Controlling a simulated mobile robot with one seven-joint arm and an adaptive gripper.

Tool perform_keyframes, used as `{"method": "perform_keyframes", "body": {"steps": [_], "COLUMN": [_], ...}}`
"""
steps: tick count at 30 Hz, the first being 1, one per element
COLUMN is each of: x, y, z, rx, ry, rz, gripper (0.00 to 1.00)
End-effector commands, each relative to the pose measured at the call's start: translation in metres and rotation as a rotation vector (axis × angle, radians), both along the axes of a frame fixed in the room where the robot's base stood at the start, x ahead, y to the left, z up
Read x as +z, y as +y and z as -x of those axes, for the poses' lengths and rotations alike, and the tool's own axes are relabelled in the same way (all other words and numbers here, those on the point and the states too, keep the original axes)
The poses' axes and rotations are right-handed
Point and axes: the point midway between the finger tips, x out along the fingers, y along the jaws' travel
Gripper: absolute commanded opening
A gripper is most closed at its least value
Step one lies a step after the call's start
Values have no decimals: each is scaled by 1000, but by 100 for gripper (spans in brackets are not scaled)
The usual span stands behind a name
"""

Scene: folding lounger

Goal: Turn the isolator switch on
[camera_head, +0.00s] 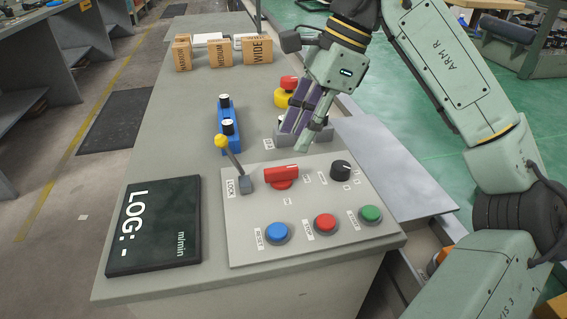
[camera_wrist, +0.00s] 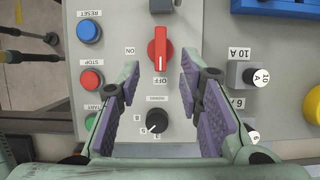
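The isolator switch (camera_head: 281,174) is a red rotary handle on the sloping grey control panel (camera_head: 240,222). In the wrist view the red handle (camera_wrist: 160,48) stands upright in the picture, its white mark at the lower end by the OFF label; the ON label is to its left. My gripper (camera_head: 295,136) is above the console, behind the switch in the head view, pointing down. In the wrist view my gripper (camera_wrist: 161,70) is open and empty, its two purple-padded fingers apart, with the handle beyond the tips and touching neither.
A black numbered knob (camera_wrist: 156,121) shows between the fingers. Blue (camera_head: 278,232), red (camera_head: 325,224) and green (camera_head: 370,215) buttons line the panel front. A yellow-balled lever (camera_head: 222,142) stands left. A red-and-yellow button (camera_head: 287,92) and cardboard boxes (camera_head: 220,53) are behind.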

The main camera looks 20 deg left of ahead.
Motion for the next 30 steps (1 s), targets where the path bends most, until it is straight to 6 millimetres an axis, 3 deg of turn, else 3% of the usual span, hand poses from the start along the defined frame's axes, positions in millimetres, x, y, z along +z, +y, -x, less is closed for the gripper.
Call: {"method": "perform_keyframes", "body": {"steps": [6,12,23,30], "x": [-40,-61,-67,-66], "y": [13,21,23,23], "z": [9,14,16,16], "rx": [2,-1,0,0], "ry": [2,1,1,1], "rz": [0,-1,-1,-1], "gripper": [33,33,33,19]}}
